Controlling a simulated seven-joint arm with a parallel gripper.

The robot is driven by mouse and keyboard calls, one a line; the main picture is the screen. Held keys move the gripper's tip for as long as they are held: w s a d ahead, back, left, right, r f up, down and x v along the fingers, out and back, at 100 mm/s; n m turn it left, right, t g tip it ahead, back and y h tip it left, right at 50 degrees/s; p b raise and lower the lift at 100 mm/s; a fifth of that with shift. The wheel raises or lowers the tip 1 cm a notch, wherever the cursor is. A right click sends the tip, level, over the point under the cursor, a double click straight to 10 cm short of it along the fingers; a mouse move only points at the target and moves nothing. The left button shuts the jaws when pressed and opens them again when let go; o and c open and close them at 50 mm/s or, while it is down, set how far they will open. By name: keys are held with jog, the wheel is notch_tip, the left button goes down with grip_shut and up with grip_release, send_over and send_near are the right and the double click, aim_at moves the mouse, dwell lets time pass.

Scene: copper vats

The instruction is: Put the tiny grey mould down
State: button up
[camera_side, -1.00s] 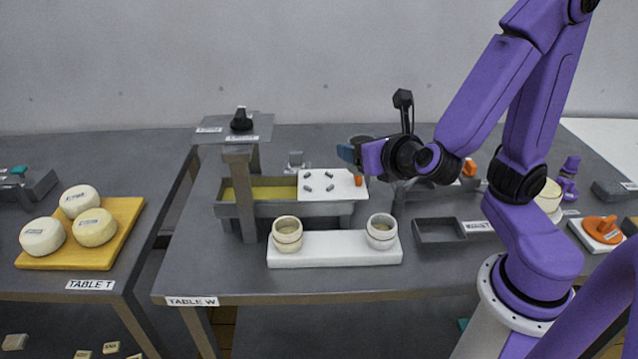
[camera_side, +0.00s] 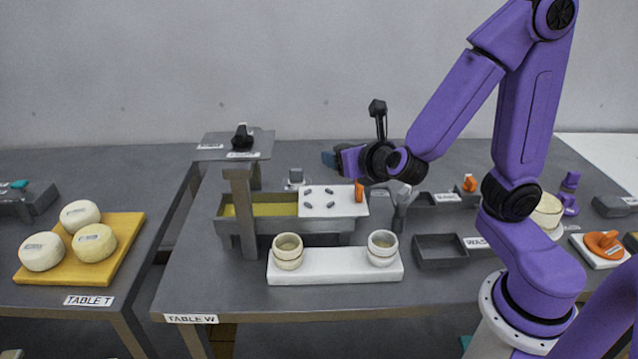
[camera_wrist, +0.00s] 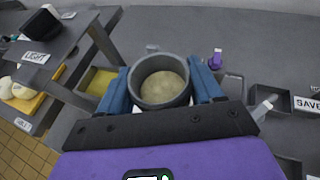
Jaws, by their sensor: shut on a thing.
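In the wrist view, the small grey mould (camera_wrist: 133,84) is a round cup with a beige filling, seen from above. It sits between the blue fingers of my gripper (camera_wrist: 162,86), which is shut on it. In the side view, my gripper (camera_side: 335,160) is in the air behind the vat and its white plate, over the back of Table W (camera_side: 230,292). The mould cannot be made out there.
A grey trough (camera_side: 285,228) with yellow liquid carries a white plate (camera_side: 333,203). In front, two cream cups (camera_side: 288,256) (camera_side: 382,252) stand on a white board (camera_side: 335,272). A raised stand (camera_side: 208,142) is at left, open trays (camera_side: 440,252) at right.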

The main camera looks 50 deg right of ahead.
jog(key=shift+w+f, duration=0.35)
jog(key=shift+w, duration=0.45)
jog(key=w+f, duration=0.2)
jog(key=f, duration=0.1)
jog(key=w+f, duration=0.3)
jog(key=shift+w+f, duration=0.1)
jog(key=shift+w, duration=0.15)
jog(key=shift+f, duration=1.55)
jog(key=shift+f, duration=0.1)
jog(key=o, duration=1.1)
